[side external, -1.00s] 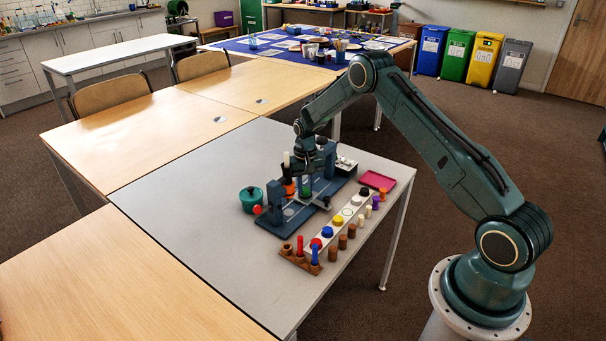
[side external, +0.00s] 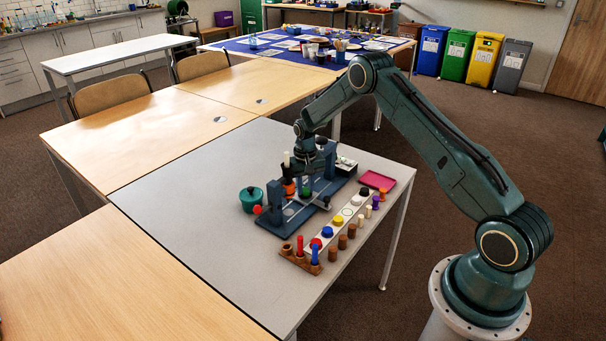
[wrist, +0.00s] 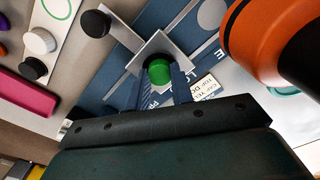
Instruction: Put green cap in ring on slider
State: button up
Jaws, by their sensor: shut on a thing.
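The green cap (wrist: 159,71) is round and sits between the fingertips of my gripper (wrist: 160,80) in the wrist view. My gripper is shut on it. A grey metal square plate (wrist: 150,48), apparently the slider, lies under or just beyond the cap on the blue board (wrist: 118,72). In the side view the cap (side external: 306,190) shows as a green spot under my gripper (side external: 306,184), above the blue fixture (side external: 322,187). I cannot tell whether the cap touches the plate.
A large orange and black part (wrist: 262,45) stands close at the right in the wrist view. A white strip with coloured caps (side external: 340,221), a brown peg rack (side external: 300,259), a magenta tray (side external: 377,180) and a green pot (side external: 251,198) surround the fixture. The table's left front is clear.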

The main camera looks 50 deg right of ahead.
dwell(0.4)
jog(key=o, duration=1)
jog(key=shift+o, duration=0.5)
jog(key=o, duration=0.3)
jog(key=shift+r, duration=0.1)
jog(key=shift+r, duration=3.35)
